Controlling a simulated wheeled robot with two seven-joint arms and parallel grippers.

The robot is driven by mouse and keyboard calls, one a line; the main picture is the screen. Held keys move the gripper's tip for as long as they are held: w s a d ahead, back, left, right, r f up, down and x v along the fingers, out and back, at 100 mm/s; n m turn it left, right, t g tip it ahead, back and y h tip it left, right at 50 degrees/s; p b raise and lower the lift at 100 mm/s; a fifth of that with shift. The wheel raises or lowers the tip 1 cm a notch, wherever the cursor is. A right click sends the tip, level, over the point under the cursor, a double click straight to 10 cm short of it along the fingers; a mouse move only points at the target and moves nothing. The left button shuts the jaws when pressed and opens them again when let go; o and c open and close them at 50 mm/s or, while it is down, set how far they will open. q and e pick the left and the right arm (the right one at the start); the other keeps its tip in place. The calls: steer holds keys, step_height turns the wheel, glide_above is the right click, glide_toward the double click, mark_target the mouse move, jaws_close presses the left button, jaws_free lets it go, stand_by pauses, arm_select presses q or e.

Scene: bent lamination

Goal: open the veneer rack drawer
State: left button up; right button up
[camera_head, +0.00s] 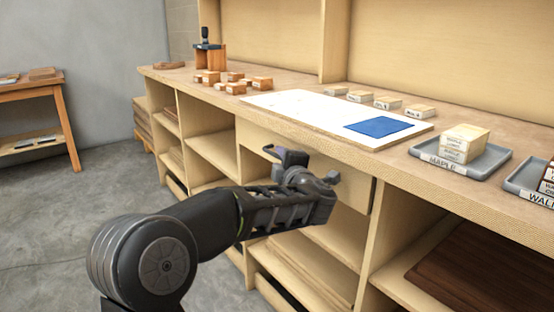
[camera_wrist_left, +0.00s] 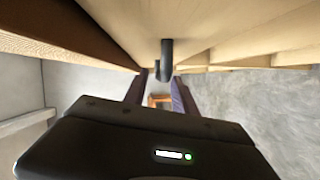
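The veneer rack drawer (camera_head: 352,190) is a pale wood front set under the benchtop, and it looks shut. My left gripper (camera_head: 306,170) is in front of it in the head view and hides its middle. In the left wrist view a dark handle (camera_wrist_left: 166,62) stands out from a pale wood surface. The two fingers of my left gripper (camera_wrist_left: 159,78) are apart, with the handle near their tips, roughly between them. I cannot tell whether they touch it. My right gripper is not in view.
On the benchtop lie a white board with a blue square (camera_head: 379,127), small labelled blocks, a grey maple tray (camera_head: 460,157) and several wooden blocks (camera_head: 236,84). Open shelves (camera_head: 300,265) are below the drawer. A side table (camera_head: 38,92) stands at the left; the floor between is clear.

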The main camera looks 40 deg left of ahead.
mark_target(278, 157)
arm_select(q)
steer(key=shift+x, duration=1.75)
steer(key=shift+c, duration=0.2)
jaws_close()
